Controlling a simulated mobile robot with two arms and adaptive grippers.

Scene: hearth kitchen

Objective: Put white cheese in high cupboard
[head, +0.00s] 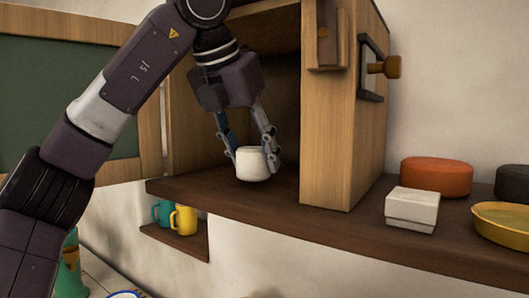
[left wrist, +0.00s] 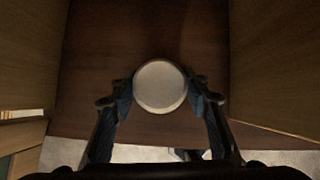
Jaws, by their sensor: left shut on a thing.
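The white cheese (head: 252,164) is a small, pale, rounded cylinder. My left gripper (head: 251,150) is shut on it, with one finger on each side, inside the open front of the wooden cupboard (head: 328,150). In the left wrist view the cheese (left wrist: 160,87) sits between the two fingertips of the left gripper (left wrist: 160,95), over the dark cupboard floor (left wrist: 100,60). The cheese is at or just above this floor; I cannot tell if it touches. My right gripper is in neither view.
The cupboard door (head: 150,110) stands open on the left. On the shelf right of the cupboard are a white box (head: 412,208), an orange round thing (head: 436,177) and a yellow dish (head: 505,222). A yellow mug (head: 185,220) and a teal mug (head: 161,213) stand on a lower shelf.

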